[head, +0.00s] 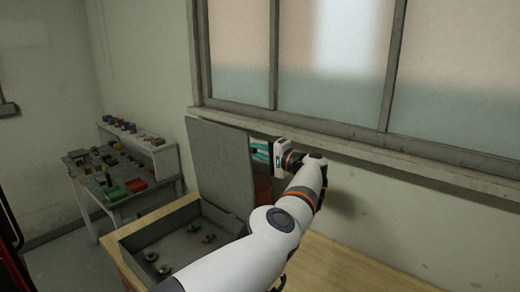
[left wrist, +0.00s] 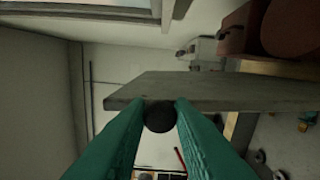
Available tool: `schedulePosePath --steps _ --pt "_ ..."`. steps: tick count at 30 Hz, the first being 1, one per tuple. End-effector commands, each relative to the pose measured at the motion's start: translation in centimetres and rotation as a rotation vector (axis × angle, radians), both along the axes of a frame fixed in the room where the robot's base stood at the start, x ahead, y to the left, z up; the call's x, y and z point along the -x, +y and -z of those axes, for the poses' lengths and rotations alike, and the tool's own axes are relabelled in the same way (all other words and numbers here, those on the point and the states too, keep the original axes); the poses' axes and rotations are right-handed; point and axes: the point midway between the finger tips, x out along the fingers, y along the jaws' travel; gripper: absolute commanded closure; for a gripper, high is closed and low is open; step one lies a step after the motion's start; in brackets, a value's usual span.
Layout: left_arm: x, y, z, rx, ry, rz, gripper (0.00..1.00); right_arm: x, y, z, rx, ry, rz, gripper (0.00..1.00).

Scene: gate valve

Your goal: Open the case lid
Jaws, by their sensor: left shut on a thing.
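The case (head: 125,238) is a grey open box on the wooden workbench, with several small metal and brass parts inside. Its grey lid (head: 222,168) stands up steeply at the back of the case, so the inside shows. My left gripper (head: 257,152) is at the lid's upper right edge. In the left wrist view, the teal fingers of my left gripper (left wrist: 160,108) are closed on a dark round knob (left wrist: 159,118) at the edge of the lid (left wrist: 225,92). My left arm hides the right part of the case. My right gripper is not in view.
A window with a sill (head: 360,148) runs along the wall close behind my left gripper. The wooden workbench (head: 340,272) is bare at the right. A side table (head: 115,195) with bins and small parts stands at the left. A reddish-brown object (head: 262,190) is behind the lid.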

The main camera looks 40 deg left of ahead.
Motion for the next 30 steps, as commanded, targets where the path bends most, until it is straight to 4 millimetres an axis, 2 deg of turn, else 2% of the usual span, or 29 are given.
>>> schedulePosePath --steps 8,9,12,23,30 --pt "0.0 0.1 0.1 0.000 0.004 -0.002 1.00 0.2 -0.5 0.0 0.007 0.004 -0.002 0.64" --pt "0.1 0.1 0.1 0.000 0.004 -0.002 0.72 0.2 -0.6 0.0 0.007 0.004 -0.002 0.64" --pt "0.1 0.1 0.1 0.000 0.003 -0.002 0.57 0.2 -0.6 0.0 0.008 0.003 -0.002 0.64" --pt "0.0 -0.4 0.1 0.002 -0.002 -0.001 0.57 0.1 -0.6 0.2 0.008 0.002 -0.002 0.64" --pt "0.3 -3.7 0.4 0.005 0.002 0.001 0.57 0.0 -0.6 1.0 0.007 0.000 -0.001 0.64"
